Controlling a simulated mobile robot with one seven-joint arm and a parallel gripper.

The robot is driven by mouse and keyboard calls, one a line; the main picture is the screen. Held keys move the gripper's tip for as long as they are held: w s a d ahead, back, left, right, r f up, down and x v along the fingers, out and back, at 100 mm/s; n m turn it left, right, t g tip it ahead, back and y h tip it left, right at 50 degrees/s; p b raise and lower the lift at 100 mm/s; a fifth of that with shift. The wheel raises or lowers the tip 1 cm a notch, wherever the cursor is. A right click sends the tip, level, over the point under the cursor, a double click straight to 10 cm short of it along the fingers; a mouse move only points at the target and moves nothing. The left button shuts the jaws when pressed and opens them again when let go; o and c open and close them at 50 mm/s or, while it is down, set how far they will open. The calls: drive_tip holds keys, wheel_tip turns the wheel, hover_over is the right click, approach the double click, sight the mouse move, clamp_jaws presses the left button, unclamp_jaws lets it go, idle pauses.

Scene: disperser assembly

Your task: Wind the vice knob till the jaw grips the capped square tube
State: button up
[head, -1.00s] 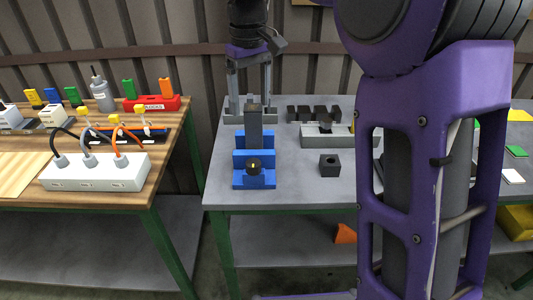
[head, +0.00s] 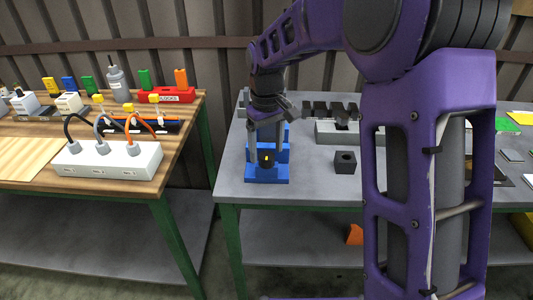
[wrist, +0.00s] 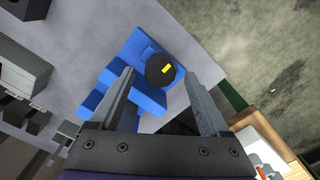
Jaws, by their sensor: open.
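The blue vice (head: 267,178) stands near the front left of the grey table and also shows in the wrist view (wrist: 148,102). Its round black knob (head: 267,158) with a yellow mark faces the front; in the wrist view the knob (wrist: 160,70) appears between my fingertips. My gripper (head: 266,146) points down over the vice, open, its two grey fingers to either side of the knob in the picture. I cannot tell whether they touch it. The capped square tube is hidden behind my gripper in the head view and is not clear in the wrist view.
A black block with a hole (head: 345,162) stands right of the vice. A grey holder (head: 335,132) and several black blocks (head: 320,109) are behind it. A wooden table (head: 30,150) with a white power strip (head: 108,163) is at the left, across a gap.

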drive_tip(key=shift+f, duration=0.65)
clamp_jaws()
